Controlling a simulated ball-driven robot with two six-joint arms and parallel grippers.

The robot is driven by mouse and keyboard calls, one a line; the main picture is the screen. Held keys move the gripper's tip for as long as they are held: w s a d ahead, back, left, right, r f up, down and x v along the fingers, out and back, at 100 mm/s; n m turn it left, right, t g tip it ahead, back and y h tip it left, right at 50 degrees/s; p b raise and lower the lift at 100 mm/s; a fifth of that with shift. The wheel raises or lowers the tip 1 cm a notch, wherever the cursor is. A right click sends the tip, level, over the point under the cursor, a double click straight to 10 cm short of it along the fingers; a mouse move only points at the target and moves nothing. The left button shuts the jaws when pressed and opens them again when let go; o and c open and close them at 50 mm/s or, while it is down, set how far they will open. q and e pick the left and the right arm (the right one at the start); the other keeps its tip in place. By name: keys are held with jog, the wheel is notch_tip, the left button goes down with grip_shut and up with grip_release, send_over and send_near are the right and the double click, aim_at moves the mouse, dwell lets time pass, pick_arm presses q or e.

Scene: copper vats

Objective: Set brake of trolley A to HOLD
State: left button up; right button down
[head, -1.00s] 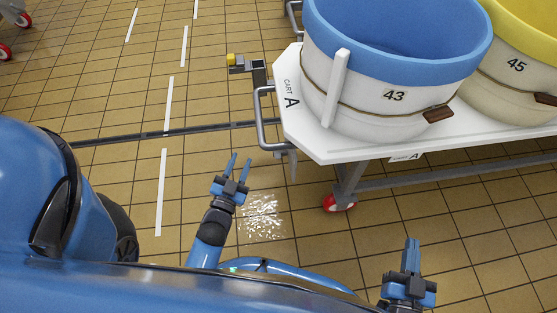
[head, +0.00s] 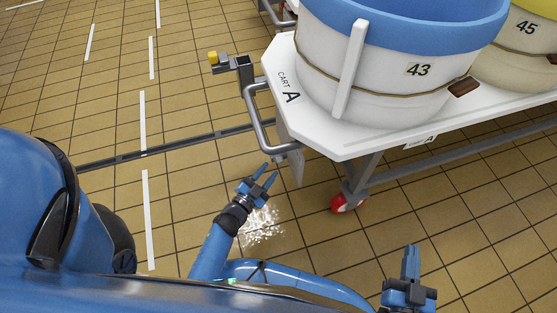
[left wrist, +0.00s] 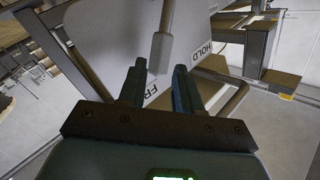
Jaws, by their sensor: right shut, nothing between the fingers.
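Trolley A (head: 342,147) is a white cart marked "CART A". A brake plate (head: 297,166) hangs below its near left corner. In the left wrist view the pale plate (left wrist: 105,45) bears HOLD (left wrist: 202,54) and, partly hidden, FR... (left wrist: 150,92). A grey brake lever (left wrist: 161,48) comes down from the top edge, its thicker end between the two labels; I cannot tell its exact setting. My left gripper (head: 269,174) is open, just left of and below the plate. The lever's end lies ahead of the gap between its fingertips, apparently not touched. My right gripper (head: 410,254) is shut and empty, lower right.
Vat 43 (head: 392,90), blue-rimmed, and yellow-rimmed vat 45 (head: 518,62) stand on the trolley. A grey handle (head: 255,115) and a yellow-tipped coupling (head: 226,63) stick out at its left end. A red caster (head: 347,204) is below.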

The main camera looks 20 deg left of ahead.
aim_at(279, 159)
pick_arm(q)
jog(key=b+x, duration=0.2)
jog(key=x, duration=0.4)
jog(key=shift+w+d, duration=0.15)
jog(key=shift+w, duration=0.25)
grip_shut()
